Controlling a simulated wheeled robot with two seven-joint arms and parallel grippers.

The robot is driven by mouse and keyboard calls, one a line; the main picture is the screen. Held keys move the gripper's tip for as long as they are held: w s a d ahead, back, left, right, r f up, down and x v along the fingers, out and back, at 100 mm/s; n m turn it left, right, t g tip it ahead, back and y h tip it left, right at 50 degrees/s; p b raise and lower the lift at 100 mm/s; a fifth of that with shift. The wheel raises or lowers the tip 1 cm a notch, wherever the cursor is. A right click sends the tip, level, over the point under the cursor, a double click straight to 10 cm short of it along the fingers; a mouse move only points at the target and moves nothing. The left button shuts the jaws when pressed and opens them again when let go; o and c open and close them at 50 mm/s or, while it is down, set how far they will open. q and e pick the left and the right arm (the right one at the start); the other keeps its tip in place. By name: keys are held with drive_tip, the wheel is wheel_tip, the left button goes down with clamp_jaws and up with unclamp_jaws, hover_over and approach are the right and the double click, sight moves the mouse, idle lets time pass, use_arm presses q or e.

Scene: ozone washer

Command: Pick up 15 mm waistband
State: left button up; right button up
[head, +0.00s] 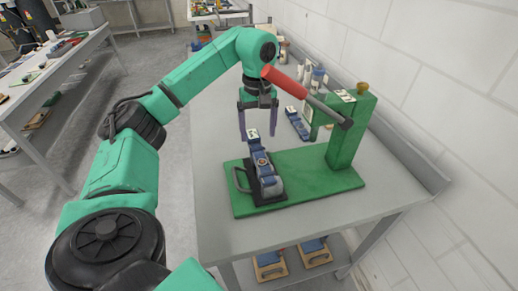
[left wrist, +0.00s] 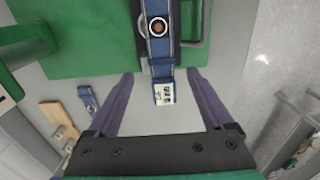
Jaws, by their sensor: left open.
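A blue waistband (head: 264,168) with a white label at its far end lies over the dark holder on the green fixture base. In the left wrist view the same blue strap (left wrist: 159,48) has a brown round button, and its label (left wrist: 164,93) hangs past the edge of the green base. The label's print is too small to read. My left gripper (head: 258,135) is open and empty, pointing down above the label end. In the left wrist view its fingers (left wrist: 161,75) stand apart on either side of the strap's labelled end, not touching it. My right gripper is not in view.
The green fixture (head: 310,177) has an upright post (head: 350,130) with a red-handled lever close to my left gripper. Another blue strap (head: 297,122) lies behind on the grey table (head: 212,165). A white wall bounds the right. The table's left side is clear.

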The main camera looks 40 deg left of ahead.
sight(257, 149)
use_arm(q)
drive_tip(key=f, duration=0.2)
drive_tip(key=f+p, duration=0.1)
drive_tip(key=f, duration=0.1)
drive_tip(key=shift+s+a, duration=0.15)
drive_tip(key=shift+a, duration=0.05)
drive_tip(key=shift+f, duration=0.5)
drive_tip(key=shift+d, duration=0.1)
drive_tip(key=c, duration=0.5)
clamp_jaws()
drive_tip(key=shift+r, duration=0.1)
